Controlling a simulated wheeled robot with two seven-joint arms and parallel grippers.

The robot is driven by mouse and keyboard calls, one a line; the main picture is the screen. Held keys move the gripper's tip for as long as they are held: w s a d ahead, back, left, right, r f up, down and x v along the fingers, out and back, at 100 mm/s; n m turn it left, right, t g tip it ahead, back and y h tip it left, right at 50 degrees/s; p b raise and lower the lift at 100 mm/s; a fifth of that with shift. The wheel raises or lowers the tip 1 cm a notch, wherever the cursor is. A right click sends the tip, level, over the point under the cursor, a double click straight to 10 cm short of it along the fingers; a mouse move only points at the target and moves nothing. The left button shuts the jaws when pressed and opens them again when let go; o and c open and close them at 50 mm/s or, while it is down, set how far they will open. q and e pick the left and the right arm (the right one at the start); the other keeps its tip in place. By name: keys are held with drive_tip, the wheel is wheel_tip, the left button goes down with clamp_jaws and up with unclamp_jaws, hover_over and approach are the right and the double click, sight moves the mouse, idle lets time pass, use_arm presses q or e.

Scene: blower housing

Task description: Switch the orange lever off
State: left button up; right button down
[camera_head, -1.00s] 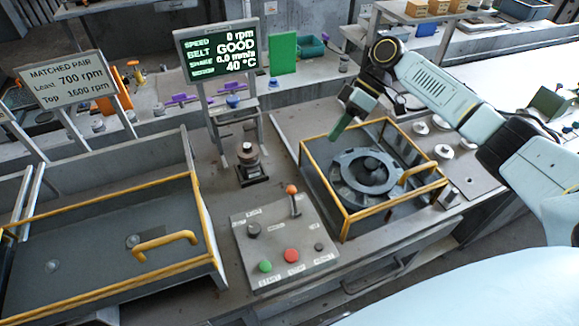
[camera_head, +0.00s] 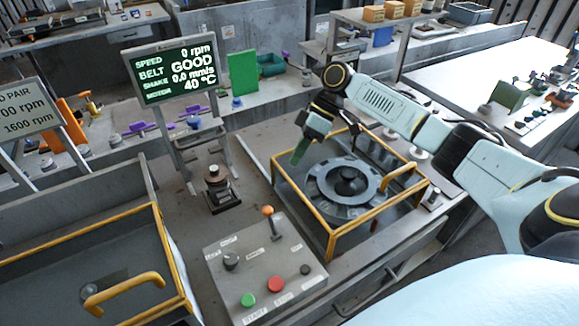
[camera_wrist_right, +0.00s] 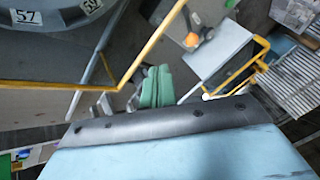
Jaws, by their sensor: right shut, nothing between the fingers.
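The orange lever (camera_head: 268,211), a thin stalk with an orange ball knob, stands up from the back right of the grey control panel (camera_head: 222,262). The labels beside it are too small to read surely. In the wrist view the orange knob (camera_wrist_right: 208,33) shows at the upper right. My right gripper (camera_head: 298,158), with green fingers, is shut and empty. My left gripper is out of view.
The panel also has a green button (camera_head: 248,300), a red button (camera_head: 275,284) and dark knobs. The yellow-framed guard (camera_head: 331,240) stands right of the panel. A display (camera_head: 172,68) reads 0 rpm, belt GOOD. A yellow-handled cover (camera_head: 125,288) lies left.

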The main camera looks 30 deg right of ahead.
sight(272, 223)
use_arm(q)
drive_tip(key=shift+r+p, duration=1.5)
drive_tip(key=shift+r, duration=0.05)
use_arm(e)
drive_tip(key=shift+s+a+f, duration=0.5)
drive_tip(key=shift+a+f, duration=0.55)
drive_tip(key=shift+a, duration=0.3)
drive_tip(key=shift+s+a+f, duration=0.55)
drive_tip(key=shift+a+f, duration=0.5)
drive_tip(key=shift+a, duration=0.35)
drive_tip(key=shift+s+a+f, duration=0.5)
drive_tip(key=shift+a+f, duration=0.55)
drive_tip(key=shift+a, duration=0.3)
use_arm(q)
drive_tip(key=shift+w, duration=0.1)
use_arm(e)
drive_tip(key=shift+s+a+r, duration=0.1)
